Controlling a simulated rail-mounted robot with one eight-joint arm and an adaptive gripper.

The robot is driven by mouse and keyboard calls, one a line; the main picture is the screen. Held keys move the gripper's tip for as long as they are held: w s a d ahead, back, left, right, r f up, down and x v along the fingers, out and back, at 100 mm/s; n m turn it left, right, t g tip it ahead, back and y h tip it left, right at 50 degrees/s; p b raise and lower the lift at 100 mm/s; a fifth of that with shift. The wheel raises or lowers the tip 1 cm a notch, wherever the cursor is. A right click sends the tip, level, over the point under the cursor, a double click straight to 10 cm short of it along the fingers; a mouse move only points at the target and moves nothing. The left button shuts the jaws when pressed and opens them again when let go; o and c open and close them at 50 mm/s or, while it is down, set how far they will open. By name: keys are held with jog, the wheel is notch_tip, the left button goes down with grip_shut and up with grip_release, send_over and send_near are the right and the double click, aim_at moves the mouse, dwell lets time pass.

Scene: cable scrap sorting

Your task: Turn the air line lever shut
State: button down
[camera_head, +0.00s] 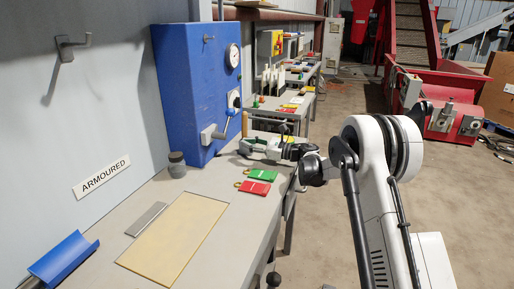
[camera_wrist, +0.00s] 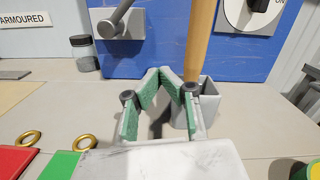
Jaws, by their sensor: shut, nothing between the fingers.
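A grey lever with a blue grip (camera_head: 229,113) is mounted low on the front of the blue cabinet (camera_head: 181,85). It slants up and to the right from its grey block. In the wrist view the lever's grey lower part (camera_wrist: 121,17) shows at the top, left of centre, and its upper end is cut off. My gripper (camera_wrist: 163,72) is shut and empty, its green-padded fingers meeting at the tips. It is below and to the right of the lever, apart from it. In the head view my gripper (camera_head: 245,147) is low over the bench in front of the cabinet.
A wooden handle (camera_wrist: 201,40) stands in a grey holder (camera_wrist: 210,100) close to my fingers' right. A rotary switch (camera_wrist: 252,14) and a gauge (camera_head: 232,57) are on the cabinet. A jar (camera_head: 177,164), red tag (camera_head: 254,187) and green tag (camera_head: 262,174) lie nearby.

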jog(key=x, duration=0.3)
jog(key=shift+a+f+b, duration=0.1)
jog(key=shift+a+b, duration=0.1)
jog(key=shift+b, duration=0.1)
notch_tip(320, 180, up, 3)
jog(key=shift+s+a+f, duration=0.15)
jog(key=shift+a+f, duration=0.05)
jog(key=shift+f, duration=0.05)
jog(key=shift+a+r+b, duration=0.2)
jog(key=shift+r+b, duration=0.15)
jog(key=shift+r, duration=0.4)
jog(key=shift+s+a+r, duration=0.1)
jog(key=shift+a, duration=0.05)
